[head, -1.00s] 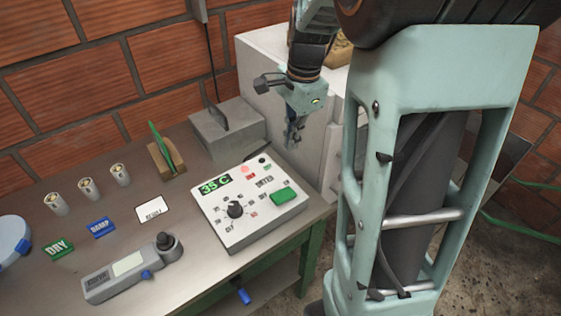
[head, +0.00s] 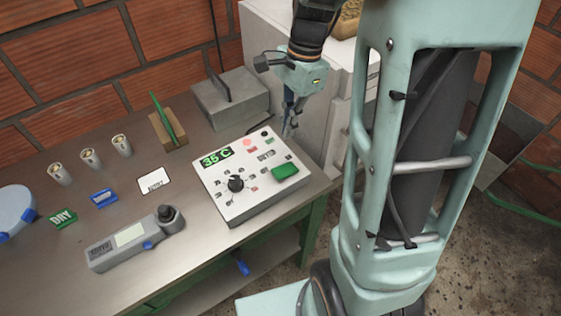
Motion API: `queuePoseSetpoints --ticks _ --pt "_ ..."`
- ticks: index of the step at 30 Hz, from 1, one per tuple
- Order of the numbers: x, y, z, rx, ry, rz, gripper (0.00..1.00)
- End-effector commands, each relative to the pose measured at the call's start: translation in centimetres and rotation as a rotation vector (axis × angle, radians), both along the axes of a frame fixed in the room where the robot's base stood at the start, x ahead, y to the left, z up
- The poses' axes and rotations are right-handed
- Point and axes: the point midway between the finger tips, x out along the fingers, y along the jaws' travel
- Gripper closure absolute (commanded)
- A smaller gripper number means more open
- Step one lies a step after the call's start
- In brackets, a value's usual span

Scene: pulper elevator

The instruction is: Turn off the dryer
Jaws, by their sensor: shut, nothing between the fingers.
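The dryer's likely control box (head: 232,205) is white and sits on the table near its right end. It has a green-digit display (head: 216,157) that appears to read 35 C, a black rotary knob (head: 236,184) with labels around it, a green button (head: 285,172) and a lit pinkish-red lamp (head: 247,142). The small labels are too small to read. My gripper (head: 287,132) is shut and empty. It points down just beyond the box's far right corner, apart from the knob and the green button.
A grey meter (head: 130,240), a green DRY tag (head: 62,218), a blue tag (head: 103,198), a white card (head: 154,181) and several small cups (head: 90,159) lie on the table. A grey block (head: 230,98) and a white cabinet (head: 300,70) stand behind. The front tabletop is mostly clear.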

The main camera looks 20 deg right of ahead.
Motion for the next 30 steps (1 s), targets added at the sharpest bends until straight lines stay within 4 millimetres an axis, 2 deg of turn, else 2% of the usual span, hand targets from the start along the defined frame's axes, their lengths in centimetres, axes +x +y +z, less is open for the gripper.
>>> queuePoseSetpoints --ticks 9,15,21,30 --pt "-0.5 1.1 -6.7 0.0 0.006 0.001 1.0" --pt "-0.7 1.7 -10.2 0.0 0.005 0.001 1.0" --pt "-0.7 2.0 -12.0 0.0 0.002 0.0 1.0" --pt "-0.7 2.1 -12.3 0.0 0.0 0.001 1.0"
